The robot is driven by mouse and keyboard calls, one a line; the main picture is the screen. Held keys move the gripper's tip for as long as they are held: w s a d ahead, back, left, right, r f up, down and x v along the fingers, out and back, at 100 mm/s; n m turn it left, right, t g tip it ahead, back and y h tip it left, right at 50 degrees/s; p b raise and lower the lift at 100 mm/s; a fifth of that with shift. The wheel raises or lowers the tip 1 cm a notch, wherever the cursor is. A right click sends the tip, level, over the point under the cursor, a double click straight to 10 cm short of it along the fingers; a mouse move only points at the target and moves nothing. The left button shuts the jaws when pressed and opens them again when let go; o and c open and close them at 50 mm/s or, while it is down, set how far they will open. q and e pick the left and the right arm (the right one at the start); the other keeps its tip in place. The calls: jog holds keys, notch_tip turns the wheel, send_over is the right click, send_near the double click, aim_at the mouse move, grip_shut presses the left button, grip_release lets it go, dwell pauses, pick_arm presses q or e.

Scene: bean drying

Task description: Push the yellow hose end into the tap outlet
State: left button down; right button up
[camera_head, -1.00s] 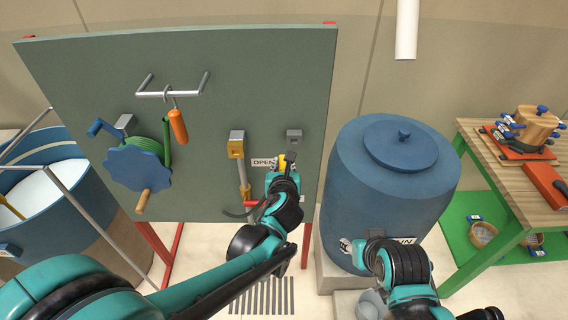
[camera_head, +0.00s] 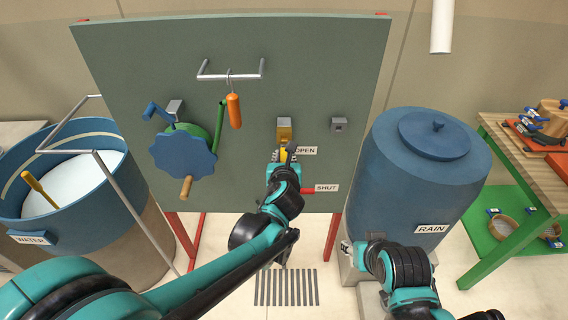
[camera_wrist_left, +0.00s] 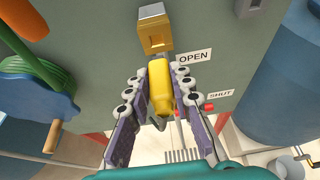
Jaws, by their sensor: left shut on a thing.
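The tap outlet is a brass-yellow block (camera_head: 284,131) under a grey bracket on the grey-green board; it also shows at the top of the left wrist view (camera_wrist_left: 155,38). My left gripper (camera_head: 283,158) is shut on the yellow hose end (camera_wrist_left: 161,88), which sits between its two purple-padded fingers (camera_wrist_left: 160,98). The hose end points up at the outlet from just below. Whether it touches the outlet I cannot tell. The tap's red lever (camera_head: 306,191) is beside the SHUT label. My right arm shows at the lower right, but its gripper does not.
An empty grey bracket (camera_head: 338,124) is right of the outlet. A blue wheel with wooden handle (camera_head: 184,154) and a hanging orange grip (camera_head: 234,111) are to the left. The blue rain barrel (camera_head: 418,178) stands right, the water tub (camera_head: 60,205) left.

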aim_at(284, 160)
pick_arm(q)
jog(key=shift+w, duration=1.5)
jog(key=shift+r, duration=0.1)
jog(key=shift+w+b, duration=0.3)
jog(key=shift+w, duration=0.75)
dwell(0.3)
jog(key=c, duration=1.3)
grip_release()
jog(key=shift+o, duration=0.2)
jog(key=shift+p+v, duration=1.5)
jog(key=shift+v, duration=2)
